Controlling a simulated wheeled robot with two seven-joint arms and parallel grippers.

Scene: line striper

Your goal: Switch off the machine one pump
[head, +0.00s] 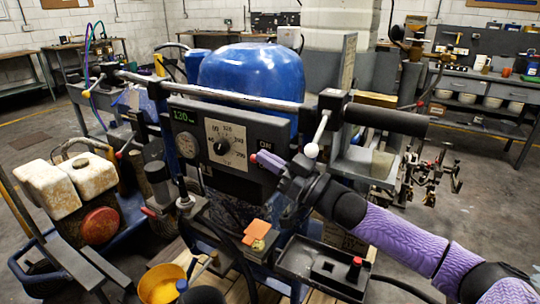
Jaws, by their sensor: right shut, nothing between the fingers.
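The line striper's control panel (240,172) is dark and faces me in the middle of the head view. It has a green display (181,117) reading about 130, a black dial (221,147) on a white scale plate, and an "ON" label at its right. My right gripper (268,160) is shut and empty, with its purple fingertips at the panel's right part, just below the "ON" label. My left gripper is not in view.
A handlebar (220,94) runs above the panel, with a white-knobbed lever (311,150) close to my right gripper. A blue tank (252,75) stands behind. A black box with a red button (355,262) sits below my right arm. A yellow cup (162,284) is at the bottom.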

